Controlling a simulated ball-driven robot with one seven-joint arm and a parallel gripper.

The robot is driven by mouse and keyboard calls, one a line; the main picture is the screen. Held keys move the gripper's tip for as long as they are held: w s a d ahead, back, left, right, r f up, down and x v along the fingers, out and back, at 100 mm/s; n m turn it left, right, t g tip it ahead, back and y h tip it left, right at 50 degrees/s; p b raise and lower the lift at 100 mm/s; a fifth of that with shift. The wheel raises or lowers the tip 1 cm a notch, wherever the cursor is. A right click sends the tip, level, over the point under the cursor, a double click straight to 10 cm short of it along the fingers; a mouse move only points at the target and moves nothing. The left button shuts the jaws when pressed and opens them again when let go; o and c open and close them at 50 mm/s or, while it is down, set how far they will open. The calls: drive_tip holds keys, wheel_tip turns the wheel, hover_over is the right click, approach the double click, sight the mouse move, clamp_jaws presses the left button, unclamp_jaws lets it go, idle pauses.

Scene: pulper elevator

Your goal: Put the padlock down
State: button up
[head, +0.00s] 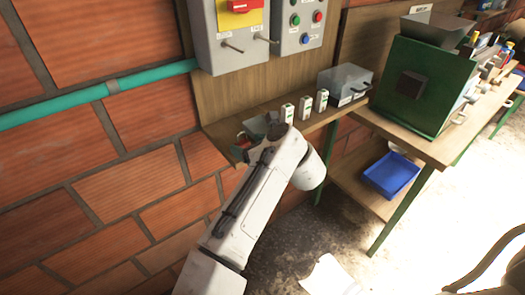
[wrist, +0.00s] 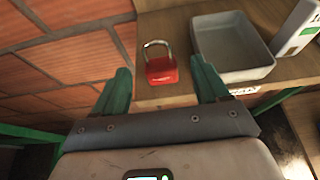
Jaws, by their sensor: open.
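The red padlock (wrist: 162,70) with a silver shackle lies on the wooden shelf (wrist: 180,95), left of a grey tray (wrist: 236,74). My gripper (wrist: 163,82) is open, with one green finger on each side of the padlock and gaps between them. In the head view my white arm reaches to the shelf's left end, where the padlock shows as a small red patch (head: 243,138). My gripper's fingertips are mostly hidden there by the arm.
Small white boxes (head: 305,107) stand right of the tray, then a grey box (head: 345,83). Control panels (head: 225,50) hang above. A green machine (head: 425,85) stands on the bench at right, with a blue bin (head: 390,175) below. The brick wall (wrist: 60,50) is left of the shelf.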

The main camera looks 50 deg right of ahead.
drive_tip(key=v, duration=0.8)
drive_tip(key=d+r+n, duration=0.5)
drive_tip(key=n, duration=0.8)
drive_tip(key=s+a+f+n+g+y, duration=0.1)
drive_tip(key=s+a+f+n+g, duration=0.25)
drive_tip(key=f+n, duration=0.5)
drive_tip(key=s+a+f+n+g, duration=0.3)
drive_tip(key=a+f+n, duration=0.1)
drive_tip(key=f+n, duration=0.45)
drive_tip(key=s+a+f+n+g+y, duration=0.1)
drive_tip(key=s+a+f+n+g, duration=0.1)
drive_tip(key=s+a+f+n, duration=0.2)
drive_tip(key=s+a+f+n+g+y, duration=0.1)
drive_tip(key=s+a+f+n+g, duration=0.2)
drive_tip(key=s+a+f, duration=0.4)
drive_tip(key=s+n, duration=0.1)
drive_tip(key=s, duration=0.2)
drive_tip(key=shift+s+f+n+b, duration=0.35)
drive_tip(key=shift+n+b, duration=0.05)
drive_tip(key=shift+o, duration=0.3)
